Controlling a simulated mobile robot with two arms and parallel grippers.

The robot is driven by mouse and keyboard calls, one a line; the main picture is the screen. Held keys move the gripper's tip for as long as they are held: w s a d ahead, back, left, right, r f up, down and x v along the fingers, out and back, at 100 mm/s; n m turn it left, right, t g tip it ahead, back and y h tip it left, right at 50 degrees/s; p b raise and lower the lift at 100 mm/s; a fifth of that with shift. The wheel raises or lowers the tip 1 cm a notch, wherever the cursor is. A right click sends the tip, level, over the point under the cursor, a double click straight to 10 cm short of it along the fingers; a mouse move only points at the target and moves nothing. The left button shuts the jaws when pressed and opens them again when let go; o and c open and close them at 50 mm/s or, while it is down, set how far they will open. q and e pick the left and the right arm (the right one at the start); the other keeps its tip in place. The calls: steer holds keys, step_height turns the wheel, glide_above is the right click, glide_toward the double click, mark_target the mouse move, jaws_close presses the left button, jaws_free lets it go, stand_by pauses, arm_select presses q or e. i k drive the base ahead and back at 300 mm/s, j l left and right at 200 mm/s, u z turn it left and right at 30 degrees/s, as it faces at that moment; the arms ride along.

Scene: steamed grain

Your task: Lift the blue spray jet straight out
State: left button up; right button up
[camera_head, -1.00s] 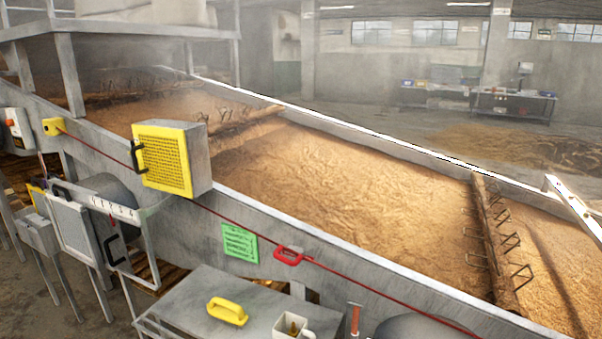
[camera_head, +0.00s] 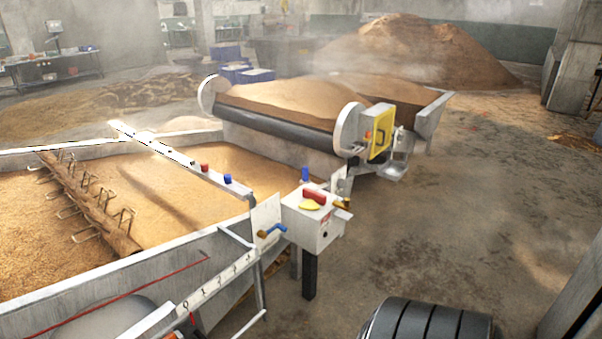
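A pale metal bar (camera_head: 165,150) slants over the grain bed from the upper left down toward the near wall. A small blue jet (camera_head: 228,179) stands upright on the bar near its lower end. A red jet (camera_head: 204,167) stands on the bar just to its left. Both look seated on the bar, but how they are fixed is too small to tell.
A white control box (camera_head: 313,222) with red and yellow parts stands right of the bar, with a blue upright piece (camera_head: 305,174) behind. A spiked roller (camera_head: 90,205) crosses the grain. A grain-filled trough (camera_head: 280,145) lies beyond. Open floor (camera_head: 450,210) is at right.

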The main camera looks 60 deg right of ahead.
mark_target(228, 179)
steer(key=z, duration=1.4)
steer(key=i+l+u, duration=0.3)
steer(key=i+l, duration=0.1)
steer(key=i, duration=0.05)
